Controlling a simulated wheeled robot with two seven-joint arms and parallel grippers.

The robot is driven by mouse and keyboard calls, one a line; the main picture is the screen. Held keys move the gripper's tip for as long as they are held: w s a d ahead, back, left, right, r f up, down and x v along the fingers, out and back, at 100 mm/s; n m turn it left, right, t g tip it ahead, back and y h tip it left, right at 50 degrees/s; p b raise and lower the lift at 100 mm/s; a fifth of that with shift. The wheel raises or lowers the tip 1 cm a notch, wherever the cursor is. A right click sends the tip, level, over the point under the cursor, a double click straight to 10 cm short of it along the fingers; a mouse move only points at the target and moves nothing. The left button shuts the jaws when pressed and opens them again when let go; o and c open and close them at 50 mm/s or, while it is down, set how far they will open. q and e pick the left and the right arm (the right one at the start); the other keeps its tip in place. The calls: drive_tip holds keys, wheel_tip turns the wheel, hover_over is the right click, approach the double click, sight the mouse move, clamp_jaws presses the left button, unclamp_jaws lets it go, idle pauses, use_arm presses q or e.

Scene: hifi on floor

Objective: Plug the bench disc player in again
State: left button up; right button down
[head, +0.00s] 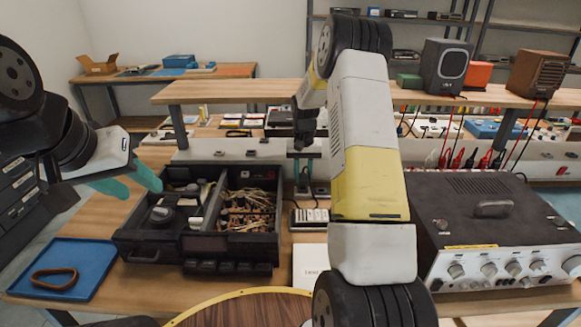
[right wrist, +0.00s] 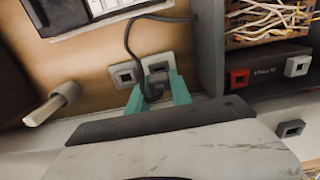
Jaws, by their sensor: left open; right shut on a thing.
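The open black disc player (head: 150,243) sits on the wooden bench at centre left, its wiring and parts exposed. My right gripper (head: 303,165) reaches down behind it to the right. In the right wrist view, the right gripper (right wrist: 158,95) is shut on a dark plug (right wrist: 155,84) with a black cord (right wrist: 128,38) rising from it. The plug is over or against one of two pale sockets; I cannot tell whether it is inserted. The neighbouring socket (right wrist: 125,73) is empty. My left gripper (head: 130,182) is open and empty, left of the player.
A blue tray (head: 95,250) with a brown ring stands at the left. A silver-fronted amplifier (head: 500,225) fills the right side. A white power strip (head: 310,217) lies right of the player. A raised shelf (head: 240,92) crosses behind the bench.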

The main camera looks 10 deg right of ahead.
drive_tip(key=shift+f, duration=1)
idle(2.8)
drive_tip(key=c, duration=1.1)
unclamp_jaws()
drive_tip(key=shift+r, duration=0.1)
drive_tip(key=shift+r, duration=6.3)
